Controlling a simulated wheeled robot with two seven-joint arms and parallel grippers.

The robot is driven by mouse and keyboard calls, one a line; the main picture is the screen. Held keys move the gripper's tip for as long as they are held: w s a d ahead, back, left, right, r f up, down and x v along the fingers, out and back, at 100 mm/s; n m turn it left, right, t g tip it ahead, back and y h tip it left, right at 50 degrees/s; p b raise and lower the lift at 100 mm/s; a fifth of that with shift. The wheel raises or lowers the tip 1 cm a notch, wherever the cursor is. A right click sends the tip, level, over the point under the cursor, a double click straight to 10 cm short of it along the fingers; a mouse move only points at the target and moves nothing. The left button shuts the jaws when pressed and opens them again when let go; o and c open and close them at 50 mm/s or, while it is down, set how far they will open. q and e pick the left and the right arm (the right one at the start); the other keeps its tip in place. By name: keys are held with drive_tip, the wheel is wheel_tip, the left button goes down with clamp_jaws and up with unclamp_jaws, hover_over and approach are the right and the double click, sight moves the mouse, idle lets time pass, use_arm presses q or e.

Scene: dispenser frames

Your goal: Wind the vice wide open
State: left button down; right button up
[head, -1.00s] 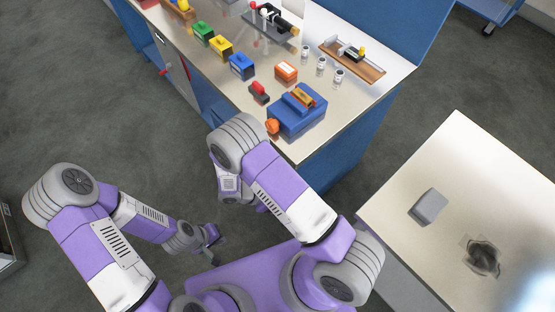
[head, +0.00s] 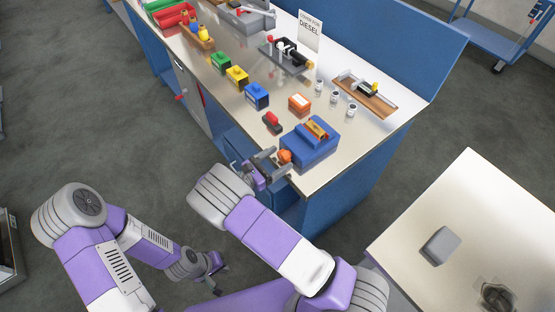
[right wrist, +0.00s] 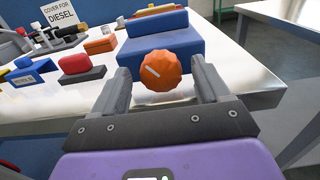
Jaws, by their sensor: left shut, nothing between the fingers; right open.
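The vice is a blue block (head: 308,148) at the near corner of the bench, with an orange-brown piece (head: 317,130) on its top. Its orange knob (head: 285,156) faces my right arm. In the right wrist view, the knob (right wrist: 160,70) has a pale line on its face, and the blue body (right wrist: 160,45) stands behind it. My right gripper (head: 269,163) is open. Its fingers (right wrist: 160,85) stand to the left and right of the knob, apart from it. My left gripper (head: 217,276) is low at the left, over the floor, shut and empty.
A red-and-black object (head: 271,122) and an orange block (head: 299,103) sit near the vice. Blue (head: 257,96), yellow (head: 237,76) and green blocks (head: 218,63) line the bench. A second table (head: 470,215) holds a grey block (head: 440,246). Floor between is clear.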

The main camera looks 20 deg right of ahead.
drive_tip(key=shift+d, duration=0.2)
drive_tip(key=shift+c, duration=0.3)
drive_tip(key=c, duration=1)
drive_tip(key=shift+w+r+n+p, duration=0.1)
drive_tip(key=shift+n+p, duration=0.9)
drive_tip(key=shift+n, duration=0.2)
drive_tip(key=shift+a+n+p, duration=0.1)
drive_tip(key=shift+n+p, duration=0.25)
drive_tip(key=shift+n, duration=0.55)
drive_tip(key=o, duration=1.1)
drive_tip(key=shift+c, duration=0.2)
drive_tip(key=v, duration=0.7)
drive_tip(key=shift+a, duration=0.25)
